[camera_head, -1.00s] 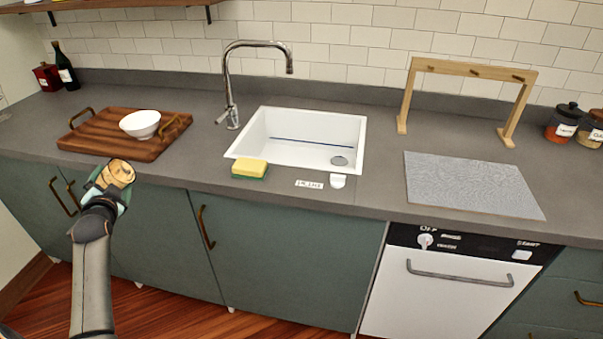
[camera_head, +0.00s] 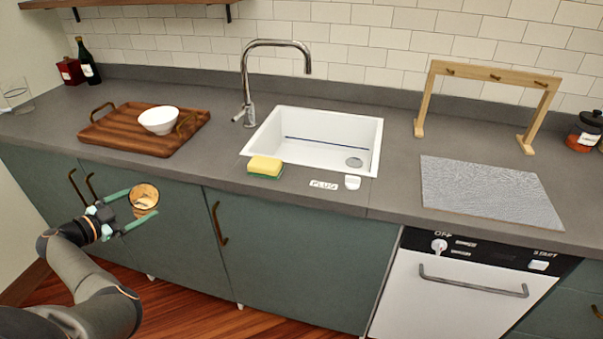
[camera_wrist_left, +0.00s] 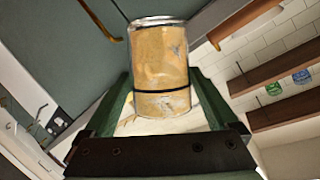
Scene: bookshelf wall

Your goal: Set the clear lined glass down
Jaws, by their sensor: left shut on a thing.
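My left gripper (camera_head: 138,204) is shut on the lined glass (camera_head: 145,196). It holds the glass in the air in front of the green cabinet doors, below the level of the counter top. In the left wrist view the glass (camera_wrist_left: 160,62) sits between the two green fingers, with a clear rim, a dark line around it and a tan, mottled look inside. I cannot tell whether the tan is contents. My right gripper is not in view.
The grey counter (camera_head: 240,178) has free room in front of the wooden tray (camera_head: 118,143), which holds a white bowl (camera_head: 158,121). A sponge (camera_head: 265,166) lies by the sink (camera_head: 260,133). Another clear glass (camera_head: 16,98) stands at the far left. A grey mat (camera_head: 490,190) lies right.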

